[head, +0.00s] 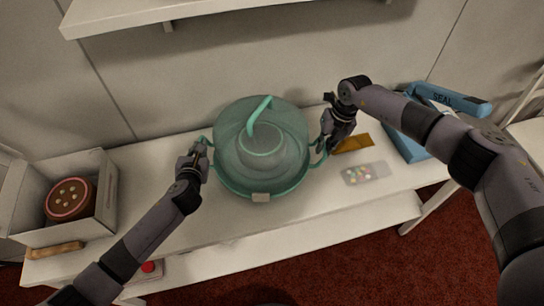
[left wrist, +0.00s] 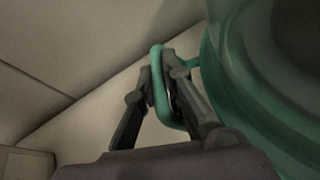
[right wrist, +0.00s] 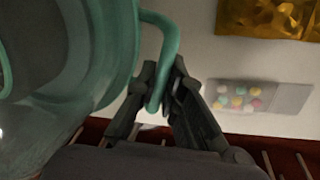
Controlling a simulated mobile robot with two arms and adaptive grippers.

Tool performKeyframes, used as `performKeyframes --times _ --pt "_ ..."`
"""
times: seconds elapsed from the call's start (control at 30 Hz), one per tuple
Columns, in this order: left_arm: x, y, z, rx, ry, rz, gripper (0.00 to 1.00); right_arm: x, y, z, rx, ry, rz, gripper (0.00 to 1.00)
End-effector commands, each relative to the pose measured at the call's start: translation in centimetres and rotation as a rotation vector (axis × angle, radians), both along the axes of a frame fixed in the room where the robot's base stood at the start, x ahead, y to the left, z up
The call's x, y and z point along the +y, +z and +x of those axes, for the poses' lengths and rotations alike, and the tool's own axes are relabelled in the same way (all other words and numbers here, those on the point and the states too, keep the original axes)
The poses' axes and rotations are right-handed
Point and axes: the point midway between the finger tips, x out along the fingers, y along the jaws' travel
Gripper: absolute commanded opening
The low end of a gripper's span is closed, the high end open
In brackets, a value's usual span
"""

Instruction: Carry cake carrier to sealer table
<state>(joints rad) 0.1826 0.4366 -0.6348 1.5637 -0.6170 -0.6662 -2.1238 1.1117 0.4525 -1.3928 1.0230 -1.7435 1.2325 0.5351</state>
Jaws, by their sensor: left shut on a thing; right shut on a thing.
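The cake carrier (head: 237,182) is a round, see-through green dome with a top handle and a loop handle on each side. It is at the middle of the table (head: 190,240) in the head view; I cannot tell whether it touches the top. My left gripper (head: 200,152) is shut on its left loop handle, which shows in the left wrist view (left wrist: 158,85). My right gripper (head: 323,148) is shut on the right loop handle, which shows in the right wrist view (right wrist: 170,45). The blue sealer (head: 403,140), marked SEAL, stands at the table's right end.
An open box (head: 110,200) with a brown round cake (head: 70,198) stands at the left end. A gold packet (head: 352,143) and a clear packet of coloured sweets (head: 364,174) lie right of the carrier. A wall shelf (head: 230,12) is above. A red button (head: 148,267) sits lower down.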

Motion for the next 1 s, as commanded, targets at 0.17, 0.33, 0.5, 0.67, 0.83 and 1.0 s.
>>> performKeyframes --times 0.17,0.33,0.5,0.67,0.83,1.0 --pt "-0.1 0.9 0.0 -0.003 -0.002 0.000 0.00 0.2 0.9 0.1 -0.004 -0.001 0.004 0.00" --pt "-0.1 0.8 0.0 -0.003 -0.002 0.000 0.00 0.2 0.9 0.1 -0.004 -0.001 0.004 0.00" --pt "-0.1 0.8 0.1 -0.003 -0.002 0.000 0.00 0.2 0.8 0.1 -0.004 -0.001 0.004 0.00" --pt "-0.1 0.5 0.1 -0.003 -0.002 0.000 0.00 0.2 0.6 0.1 -0.004 -0.001 0.004 0.00" --pt "-0.1 0.0 0.1 -0.003 -0.002 0.000 0.00 0.2 0.0 0.1 -0.004 -0.001 0.004 0.00" --pt "-0.1 -0.9 0.1 -0.004 -0.002 0.000 0.00 0.2 -0.9 0.1 -0.004 -0.001 0.004 0.00"
